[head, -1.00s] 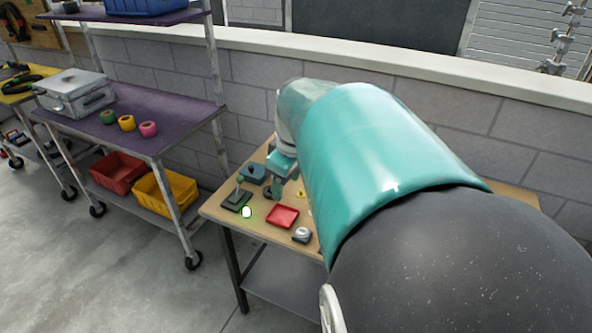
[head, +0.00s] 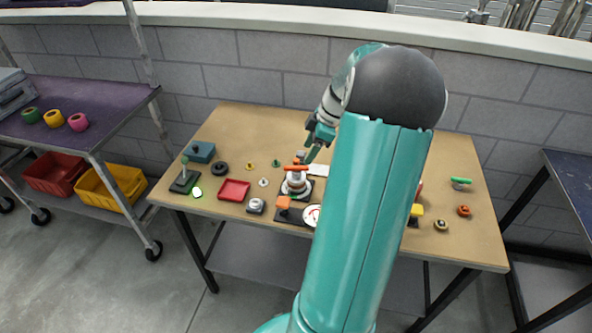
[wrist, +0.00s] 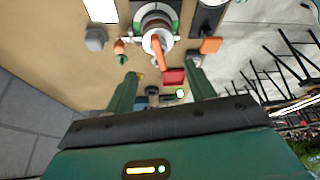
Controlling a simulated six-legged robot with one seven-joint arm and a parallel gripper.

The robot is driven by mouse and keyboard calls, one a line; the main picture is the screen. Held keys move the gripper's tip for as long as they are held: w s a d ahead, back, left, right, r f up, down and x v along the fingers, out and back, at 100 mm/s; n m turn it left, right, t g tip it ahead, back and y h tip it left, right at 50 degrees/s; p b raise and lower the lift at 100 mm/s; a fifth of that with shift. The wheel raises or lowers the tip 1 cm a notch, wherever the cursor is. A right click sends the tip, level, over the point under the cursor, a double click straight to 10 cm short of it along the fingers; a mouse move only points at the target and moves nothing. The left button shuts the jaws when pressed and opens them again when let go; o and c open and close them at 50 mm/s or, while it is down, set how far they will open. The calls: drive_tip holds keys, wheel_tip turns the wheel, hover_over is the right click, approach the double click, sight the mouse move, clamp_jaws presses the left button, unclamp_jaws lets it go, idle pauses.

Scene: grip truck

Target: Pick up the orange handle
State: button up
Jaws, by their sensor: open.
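The orange handle (head: 296,168) is a short bar on top of a round white-and-metal fitting (head: 296,185) on a dark base, near the middle of the wooden table. In the wrist view the orange handle (wrist: 157,50) shows just beyond the fingertips, roughly between them in the picture. My gripper (head: 309,157) is above and just right of the handle in the head view. In the wrist view my gripper (wrist: 162,68) has its two green fingers apart with nothing held. I cannot tell the exact height gap to the handle.
An orange block on a dark base (head: 283,202) and a white gauge (head: 312,215) stand in front of the fitting. A red tray (head: 234,190) lies to the left. Several small knobs stand around. The table's back left (head: 250,125) is clear.

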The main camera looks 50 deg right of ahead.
sight(297, 167)
drive_tip(key=x, duration=0.8)
drive_tip(key=shift+w+a+f, duration=0.1)
drive_tip(key=shift+w+f, duration=0.1)
drive_tip(key=shift+w, duration=0.15)
drive_tip(key=c, duration=1.1)
drive_tip(key=shift+r, duration=0.1)
